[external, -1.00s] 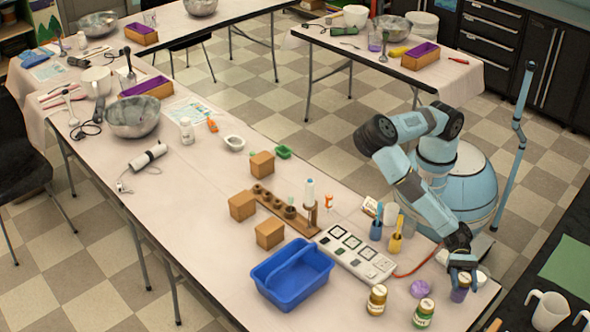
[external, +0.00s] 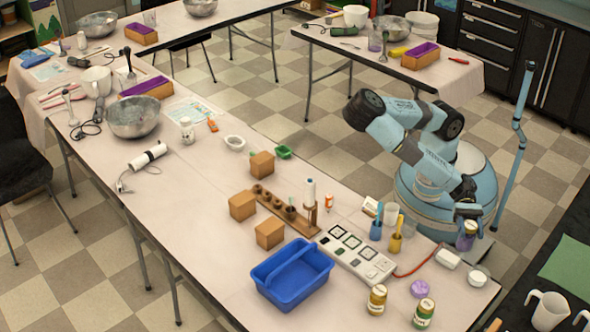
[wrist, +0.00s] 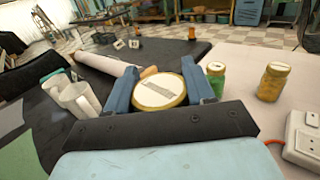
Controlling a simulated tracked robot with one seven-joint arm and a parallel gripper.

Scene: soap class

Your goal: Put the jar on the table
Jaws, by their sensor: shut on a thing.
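My gripper (external: 468,213) is shut on a purple jar (external: 466,237) and holds it up near the table's far right end, in front of my base. In the wrist view the jar's round lid, white with a gold rim (wrist: 160,91), sits between the two blue fingers. The jar's body is mostly hidden there. The pale table (external: 215,230) runs from the right front to the upper left. A yellow jar (external: 377,299) and a green jar (external: 423,313) stand upright on its near right part; the wrist view also shows the green jar (wrist: 215,77) and yellow jar (wrist: 271,82).
A purple lid (external: 419,289) lies near the standing jars. A power strip (external: 355,254), blue caddy (external: 292,273), cups with tools (external: 395,243) and a white box (external: 448,259) are close by. A black counter (external: 575,220) with mugs stands at the right.

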